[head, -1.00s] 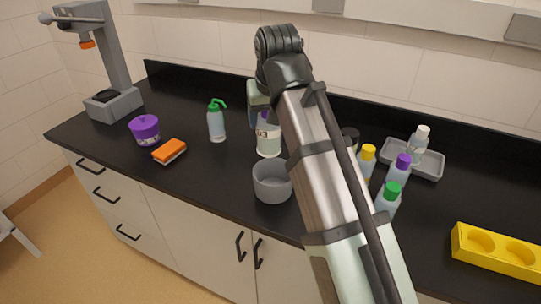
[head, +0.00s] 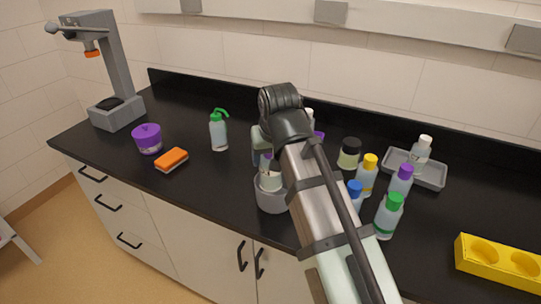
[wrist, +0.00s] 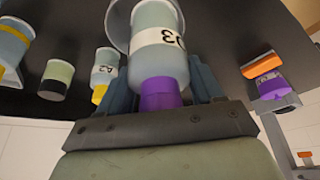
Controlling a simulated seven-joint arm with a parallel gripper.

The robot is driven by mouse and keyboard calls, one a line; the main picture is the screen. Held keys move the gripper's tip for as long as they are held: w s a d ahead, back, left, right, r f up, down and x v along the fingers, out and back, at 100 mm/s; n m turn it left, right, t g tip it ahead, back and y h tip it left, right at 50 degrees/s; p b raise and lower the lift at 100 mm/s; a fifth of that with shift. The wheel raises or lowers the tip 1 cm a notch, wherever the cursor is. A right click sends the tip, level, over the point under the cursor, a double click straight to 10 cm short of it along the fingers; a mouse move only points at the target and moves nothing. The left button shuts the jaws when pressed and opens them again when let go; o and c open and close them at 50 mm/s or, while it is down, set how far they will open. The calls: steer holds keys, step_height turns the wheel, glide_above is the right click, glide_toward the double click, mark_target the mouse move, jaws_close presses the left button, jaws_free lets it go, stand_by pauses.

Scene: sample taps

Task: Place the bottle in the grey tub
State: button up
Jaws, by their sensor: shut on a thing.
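The bottle (head: 270,181) is pale with a purple cap and a black-on-white label. In the wrist view the bottle (wrist: 158,48) hangs with its cap between the fingers of my gripper (wrist: 161,90), which is shut on it. The grey tub (head: 271,203) stands near the counter's front edge. The bottle's lower part is hidden behind the tub's near wall in the head view, so it is over or within the opening. I cannot tell whether it touches the tub floor. The tub's rim (wrist: 119,22) also shows behind the bottle in the wrist view. My gripper (head: 266,158) is partly hidden by my arm.
Several capped bottles, including a green-capped one (head: 388,217), crowd the right. A grey tray (head: 432,177) and yellow rack (head: 497,261) lie farther right.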

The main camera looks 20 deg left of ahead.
steer(key=shift+f, duration=0.4)
steer(key=o, duration=1.6)
steer(key=shift+r, duration=0.1)
steer(key=shift+r, duration=0.55)
steer(key=v, duration=1.1)
steer(key=shift+s+r, duration=0.15)
steer(key=shift+r, duration=0.1)
steer(key=shift+d, duration=0.1)
